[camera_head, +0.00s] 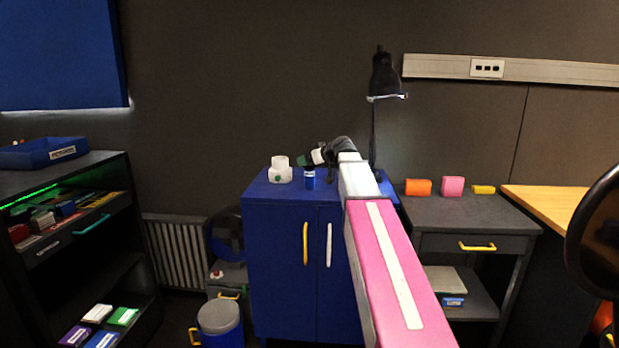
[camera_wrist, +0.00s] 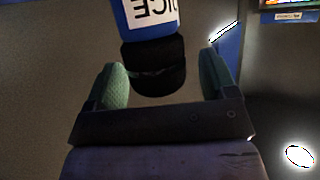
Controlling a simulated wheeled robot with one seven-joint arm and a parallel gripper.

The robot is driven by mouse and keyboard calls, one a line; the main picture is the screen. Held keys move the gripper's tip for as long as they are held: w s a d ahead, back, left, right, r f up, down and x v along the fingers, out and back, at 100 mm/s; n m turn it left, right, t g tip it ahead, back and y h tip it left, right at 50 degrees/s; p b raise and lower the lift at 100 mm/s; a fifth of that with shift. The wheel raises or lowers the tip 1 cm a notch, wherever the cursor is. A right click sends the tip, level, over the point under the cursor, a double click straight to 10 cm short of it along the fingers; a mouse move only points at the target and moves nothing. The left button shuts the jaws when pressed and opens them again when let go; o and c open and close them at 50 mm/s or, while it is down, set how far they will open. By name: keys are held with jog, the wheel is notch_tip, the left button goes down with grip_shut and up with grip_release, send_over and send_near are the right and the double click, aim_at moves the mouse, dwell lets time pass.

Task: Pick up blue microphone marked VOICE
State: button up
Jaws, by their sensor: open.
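The blue microphone (camera_head: 310,182) stands on top of the blue cabinet, just under my gripper (camera_head: 306,160) in the head view. In the wrist view the microphone (camera_wrist: 149,22) shows its blue body with a white label, upside down, of which "ICE" is readable. Its black end lies between the two green fingers of my gripper (camera_wrist: 161,83). The fingers are open, with a gap to the black end on both sides. The far part of the microphone is cut off by the wrist view's top edge.
The blue cabinet (camera_head: 281,255) has a white device (camera_head: 280,171) left of the microphone and a black lamp (camera_head: 383,85) behind at right. A grey desk (camera_head: 455,215) with orange, pink and yellow blocks stands to the right. A dark shelf (camera_head: 70,240) stands left.

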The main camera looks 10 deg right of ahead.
jog(key=shift+w+a+f, duration=0.2)
jog(key=shift+w+a, duration=0.05)
jog(key=shift+w, duration=0.15)
jog(key=c, duration=1.4)
jog(key=shift+r, duration=0.1)
